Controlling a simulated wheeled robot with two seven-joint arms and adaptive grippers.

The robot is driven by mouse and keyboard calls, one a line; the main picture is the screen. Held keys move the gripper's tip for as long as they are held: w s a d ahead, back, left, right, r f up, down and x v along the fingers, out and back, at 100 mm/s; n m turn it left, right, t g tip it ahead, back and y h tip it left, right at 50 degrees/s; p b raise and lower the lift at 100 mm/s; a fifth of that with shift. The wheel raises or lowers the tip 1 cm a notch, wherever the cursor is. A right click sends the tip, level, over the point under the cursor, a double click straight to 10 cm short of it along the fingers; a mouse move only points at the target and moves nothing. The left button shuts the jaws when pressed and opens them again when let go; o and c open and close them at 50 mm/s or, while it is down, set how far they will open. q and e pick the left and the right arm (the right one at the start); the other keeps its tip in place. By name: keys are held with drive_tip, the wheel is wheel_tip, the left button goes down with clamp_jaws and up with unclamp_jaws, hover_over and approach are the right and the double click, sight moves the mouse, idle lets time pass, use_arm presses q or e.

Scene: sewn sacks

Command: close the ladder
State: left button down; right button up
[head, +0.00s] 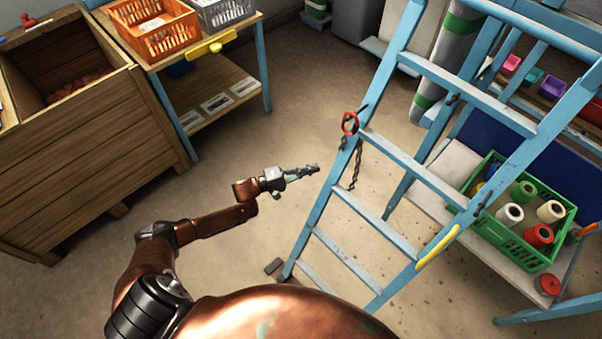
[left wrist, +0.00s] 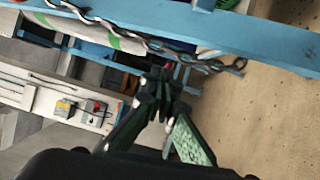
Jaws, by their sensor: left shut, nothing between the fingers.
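The blue ladder (head: 412,168) stands open on the floor right of centre in the head view, its legs spread. A red ring (head: 349,123) sits on its left rail, with a dark chain (head: 356,165) hanging from it. A yellow handle (head: 438,248) is on the right rail. My left gripper (head: 316,169) is shut and empty, just left of the ladder's left rail and apart from it. In the left wrist view the gripper's fingers (left wrist: 162,88) point toward a blue ladder rail (left wrist: 255,42) with the chain (left wrist: 150,42) along it. My right gripper is not in view.
A wooden bin (head: 85,150) and a blue-legged table (head: 208,95) with an orange crate (head: 150,28) stand at the left. A green crate (head: 510,240) of thread spools is on a shelf behind the ladder at right.

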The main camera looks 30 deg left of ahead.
use_arm(q)
drive_tip(key=d, duration=0.2)
drive_tip(key=s+d, duration=0.1)
drive_tip(key=d, duration=0.1)
drive_tip(key=shift+d+r, duration=0.15)
drive_tip(key=shift+d, duration=0.1)
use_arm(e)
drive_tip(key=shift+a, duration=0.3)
